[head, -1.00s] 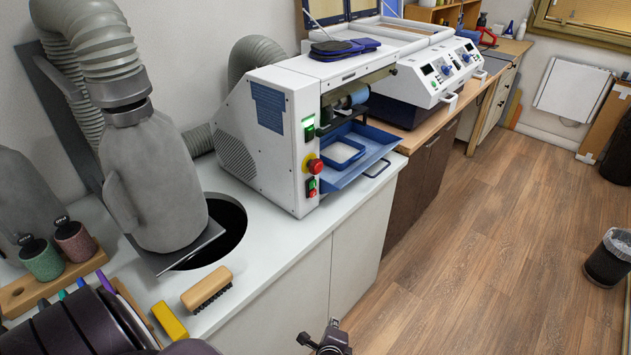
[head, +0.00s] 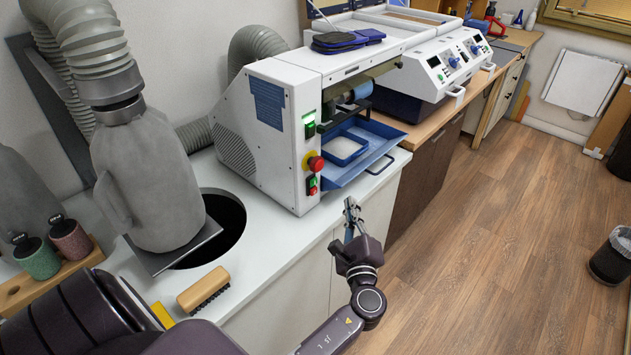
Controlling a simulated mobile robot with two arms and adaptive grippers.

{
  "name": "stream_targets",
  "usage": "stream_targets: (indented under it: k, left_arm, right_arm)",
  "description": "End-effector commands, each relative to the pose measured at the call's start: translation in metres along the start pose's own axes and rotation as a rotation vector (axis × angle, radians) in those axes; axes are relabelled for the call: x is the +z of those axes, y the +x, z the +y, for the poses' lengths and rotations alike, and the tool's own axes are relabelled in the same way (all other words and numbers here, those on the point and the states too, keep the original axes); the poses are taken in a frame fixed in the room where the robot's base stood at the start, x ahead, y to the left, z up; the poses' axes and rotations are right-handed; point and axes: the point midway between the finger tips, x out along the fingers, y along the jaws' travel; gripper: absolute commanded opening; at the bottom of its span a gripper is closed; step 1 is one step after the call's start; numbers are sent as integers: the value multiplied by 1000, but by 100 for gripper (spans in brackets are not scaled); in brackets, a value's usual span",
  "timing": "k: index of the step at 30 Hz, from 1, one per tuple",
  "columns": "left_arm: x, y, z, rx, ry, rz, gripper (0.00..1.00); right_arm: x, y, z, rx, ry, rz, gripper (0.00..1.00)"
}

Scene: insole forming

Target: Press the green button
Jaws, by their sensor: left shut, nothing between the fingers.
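The white machine (head: 268,140) stands on the white counter, its front panel facing right. The small green button (head: 313,181) is low on that panel, directly above a red button (head: 313,191). A red round knob (head: 315,163) on a yellow base sits above them. Higher up is a green-lit switch (head: 310,123). My left gripper (head: 351,207) is shut and empty, pointing upward near the counter's front edge. In the picture it is to the right of and below the green button, apart from it. My right gripper is out of view.
A blue tray (head: 370,172) juts from the machine just above my left gripper. A wooden brush (head: 203,289) lies on the counter, and a grey hose nozzle (head: 150,185) stands at the left.

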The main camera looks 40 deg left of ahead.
Motion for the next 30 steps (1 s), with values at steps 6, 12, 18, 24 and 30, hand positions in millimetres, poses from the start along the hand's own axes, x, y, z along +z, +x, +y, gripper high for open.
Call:
stream_targets:
  k: [6,12,18,24,30]
  left_arm:
    - [0,0,0,0,0,0,0]
    - [2,3,2,0,0,0,0]
    - [14,19,13,1,2,0,0]
    - [29,39,28,0,2,0,0]
    - [38,54,40,0,0,1,0]
  right_arm:
    - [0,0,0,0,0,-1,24]
    - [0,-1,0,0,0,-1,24]
    - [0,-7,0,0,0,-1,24]
    - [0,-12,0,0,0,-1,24]
    - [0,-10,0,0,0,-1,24]
